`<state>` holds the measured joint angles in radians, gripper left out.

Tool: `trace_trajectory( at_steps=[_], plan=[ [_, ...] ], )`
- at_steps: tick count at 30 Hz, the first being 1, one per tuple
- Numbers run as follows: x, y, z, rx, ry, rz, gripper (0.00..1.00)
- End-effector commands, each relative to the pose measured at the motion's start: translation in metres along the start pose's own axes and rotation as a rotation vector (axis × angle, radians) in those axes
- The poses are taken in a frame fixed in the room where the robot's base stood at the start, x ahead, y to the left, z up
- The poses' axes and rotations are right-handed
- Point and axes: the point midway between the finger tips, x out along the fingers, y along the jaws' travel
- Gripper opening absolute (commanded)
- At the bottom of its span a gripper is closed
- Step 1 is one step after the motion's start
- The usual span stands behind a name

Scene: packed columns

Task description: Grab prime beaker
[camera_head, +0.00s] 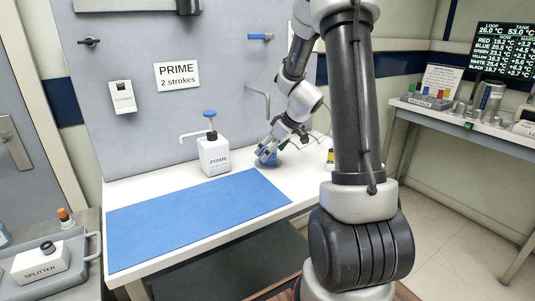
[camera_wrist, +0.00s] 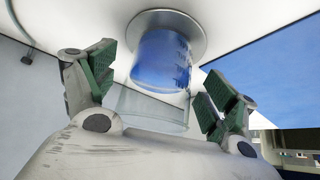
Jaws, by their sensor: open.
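A clear beaker with blue contents (camera_wrist: 160,62) stands on the white bench, over a round grey plate (camera_wrist: 196,22). In the wrist view its open rim points towards my gripper. My gripper (camera_wrist: 158,78) is open, with one green-padded finger on each side of the beaker. Gaps show between the fingers and the glass. In the head view my gripper (camera_head: 268,149) is at the beaker (camera_head: 268,158), partly hiding it. The white PRIME pump bottle (camera_head: 214,156) with a blue top stands to the left.
A blue mat (camera_head: 190,215) covers the front of the bench. A bent grey spout (camera_head: 262,95) comes from the wall panel behind. A small yellow-labelled bottle (camera_head: 330,158) stands to the right. A SPLITTER box (camera_head: 40,262) sits on a grey tray at lower left.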

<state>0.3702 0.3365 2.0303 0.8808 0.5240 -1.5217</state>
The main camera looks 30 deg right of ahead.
Motion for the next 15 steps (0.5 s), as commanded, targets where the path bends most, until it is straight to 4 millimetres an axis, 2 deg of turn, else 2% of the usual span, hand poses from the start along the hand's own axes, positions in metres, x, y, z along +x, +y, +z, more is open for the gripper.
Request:
trace_trajectory(
  at_steps=[1, 4, 12, 15],
  plan=[
    [0.009, -0.001, 0.000, 0.002, -0.002, -0.003, 0.86],
    [0.020, 0.000, 0.000, 0.001, -0.001, -0.002, 0.86],
    [0.023, 0.000, -0.001, 0.002, 0.000, 0.000, 0.86],
    [0.023, 0.000, 0.000, 0.002, 0.000, 0.000, 0.69]
  ],
)
